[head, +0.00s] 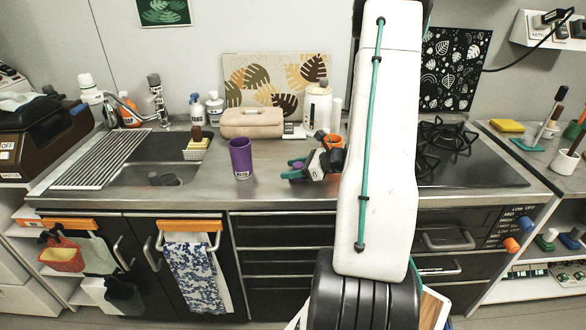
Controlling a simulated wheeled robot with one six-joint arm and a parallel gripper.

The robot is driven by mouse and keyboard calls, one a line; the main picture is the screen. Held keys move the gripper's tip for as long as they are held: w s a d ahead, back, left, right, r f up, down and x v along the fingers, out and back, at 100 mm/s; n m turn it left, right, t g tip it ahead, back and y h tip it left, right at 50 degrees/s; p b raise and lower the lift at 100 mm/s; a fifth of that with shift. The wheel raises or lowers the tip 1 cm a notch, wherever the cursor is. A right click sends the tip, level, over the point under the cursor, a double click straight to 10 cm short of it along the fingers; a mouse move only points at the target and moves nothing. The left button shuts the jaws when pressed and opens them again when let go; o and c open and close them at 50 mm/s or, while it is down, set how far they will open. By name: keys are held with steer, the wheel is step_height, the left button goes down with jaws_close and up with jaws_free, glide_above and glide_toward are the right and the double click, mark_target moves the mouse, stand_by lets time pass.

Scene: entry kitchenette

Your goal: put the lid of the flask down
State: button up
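The purple flask (241,158) stands upright on the steel counter, right of the sink, with a small label near its base. Its top looks uncovered. My gripper (293,169) is right of the flask, low over the counter, its teal fingers pointing left. A small purple piece, which looks like the flask's lid (298,165), shows between the fingers, and they appear closed on it. The fingers partly hide it. I cannot tell whether it touches the counter.
The sink (150,174) with its drying rack (103,158) is at left. A beige case (251,122) and a white container (317,107) stand behind. The black stove (450,155) is at right. Bare counter (270,185) lies between the flask and my gripper.

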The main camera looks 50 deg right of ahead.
steer(key=shift+s+r, duration=0.1)
steer(key=shift+r, duration=0.1)
steer(key=v, duration=1.1)
steer(key=shift+s+d+r, duration=0.1)
steer(key=shift+d, duration=0.05)
steer(key=shift+a+r+n, duration=0.25)
steer(key=shift+n, duration=0.05)
steer(key=w+a+r+n+g+y, duration=0.2)
steer(key=a+r+n+g, duration=0.4)
steer(key=a, duration=0.5)
steer(key=w+a+r+n+g+y, duration=0.15)
steer(key=a+r+n, duration=0.25)
steer(key=a+n, duration=0.5)
steer(key=s+a+r+n+g+h, duration=0.2)
steer(key=s+a+r+n+h, duration=0.1)
steer(key=s+a+n, duration=0.4)
steer(key=s+a+r+n+g+h, duration=0.1)
steer(key=s+a+r+n+h, duration=0.2)
steer(key=s+a+n+h, duration=0.2)
steer(key=shift+s+a+r+n+g, duration=0.3)
steer(key=shift+s+a+n, duration=0.7)
steer(key=shift+a+n, duration=1.15)
